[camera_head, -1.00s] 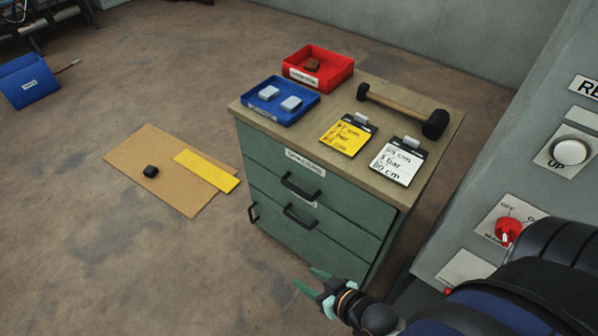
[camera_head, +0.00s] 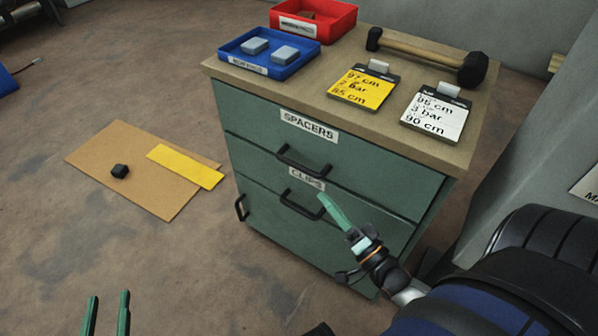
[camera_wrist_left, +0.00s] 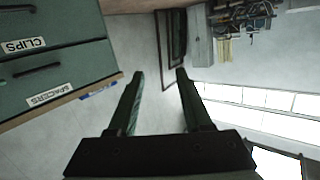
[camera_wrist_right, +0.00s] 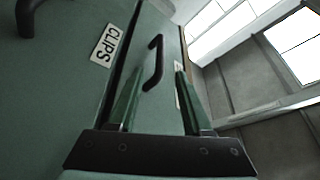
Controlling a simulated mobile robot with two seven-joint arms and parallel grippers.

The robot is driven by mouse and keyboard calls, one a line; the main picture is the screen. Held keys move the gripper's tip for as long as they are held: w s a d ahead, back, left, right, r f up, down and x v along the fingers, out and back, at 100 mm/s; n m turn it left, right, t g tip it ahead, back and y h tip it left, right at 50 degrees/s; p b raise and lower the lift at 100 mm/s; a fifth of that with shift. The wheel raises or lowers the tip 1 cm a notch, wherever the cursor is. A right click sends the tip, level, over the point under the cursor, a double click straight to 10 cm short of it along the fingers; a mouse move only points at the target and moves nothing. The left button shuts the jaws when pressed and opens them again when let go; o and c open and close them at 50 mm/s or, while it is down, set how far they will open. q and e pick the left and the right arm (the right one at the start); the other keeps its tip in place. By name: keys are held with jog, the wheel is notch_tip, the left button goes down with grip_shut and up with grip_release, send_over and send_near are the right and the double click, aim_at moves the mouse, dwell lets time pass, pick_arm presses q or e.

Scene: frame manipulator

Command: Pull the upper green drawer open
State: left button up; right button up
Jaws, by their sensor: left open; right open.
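The green cabinet's upper drawer (camera_head: 250,128) is labelled SPACERS and is shut, with a black bar handle (camera_head: 303,163). My right gripper (camera_head: 327,203) is open and empty in front of the cabinet, below and right of that handle in the head view. In the right wrist view the upper handle (camera_wrist_right: 154,62) shows between the open fingers (camera_wrist_right: 157,72), apart from them. The lower drawer (camera_head: 265,195), labelled CLIPS, is also shut. My left gripper (camera_head: 107,296) is open and empty at the bottom left, away from the cabinet; its fingers show in the left wrist view (camera_wrist_left: 160,75).
On the cabinet top (camera_head: 385,122) stand a blue tray (camera_head: 268,68), a red bin (camera_head: 338,25), a hammer (camera_head: 425,48), a yellow note (camera_head: 363,88) and a white note (camera_head: 436,115). A cardboard sheet (camera_head: 110,165) lies on the floor left.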

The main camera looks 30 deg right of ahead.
aim_at(299, 165)
jog(key=b+x, duration=0.1)
jog(key=x, duration=0.9)
jog(key=shift+w+a, duration=0.1)
jog(key=shift+w, duration=0.2)
jog(key=shift+w+r, duration=0.2)
jog(key=shift+w, duration=0.2)
pick_arm(q)
notch_tip(299, 165, up, 8)
jog(key=m+t+h, duration=0.1)
jog(key=t, duration=0.2)
jog(key=shift+w+d+h, duration=0.2)
jog(key=shift+w+h, duration=0.1)
jog(key=shift+h, duration=0.1)
pick_arm(e)
grip_shut()
pick_arm(q)
jog(key=shift+f, duration=0.1)
